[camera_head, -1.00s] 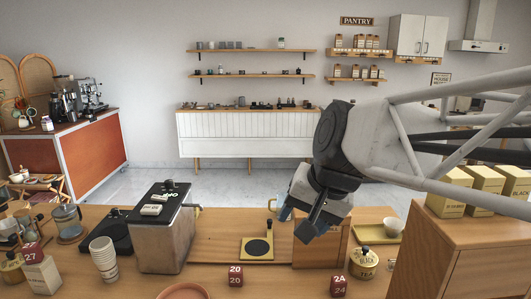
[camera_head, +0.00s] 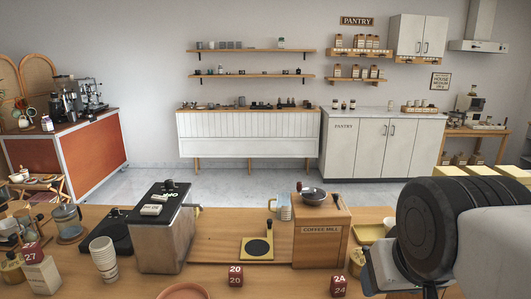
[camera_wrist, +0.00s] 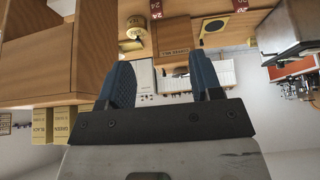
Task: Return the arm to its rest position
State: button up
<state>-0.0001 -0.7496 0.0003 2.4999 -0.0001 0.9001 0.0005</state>
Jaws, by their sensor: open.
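My arm shows at the right of the head view, with its black wrist joint (camera_head: 432,228) above the right part of the counter. Only a grey edge of the gripper body shows below that joint; the fingers are hidden there. In the wrist view my gripper (camera_wrist: 162,72) has its two blue fingers spread apart, with nothing held between them. The wrist view is upside down. The wooden coffee mill (camera_head: 321,240) stands on the counter left of my arm, apart from it. It also shows beyond the fingers in the wrist view (camera_wrist: 173,42).
A metal box (camera_head: 165,238), a pad with a black disc (camera_head: 257,248), stacked cups (camera_head: 104,260) and red number blocks (camera_head: 338,286) stand on the counter (camera_head: 225,222). A wooden cabinet (camera_wrist: 40,55) is close to the gripper in the wrist view. The floor behind the counter is clear.

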notch_tip(320, 180, down, 9)
jog(key=w+g, duration=0.1)
jog(key=g, duration=0.2)
jog(key=shift+w+d+f, duration=0.15)
jog(key=shift+w+d, duration=0.05)
jog(key=shift+w, duration=0.05)
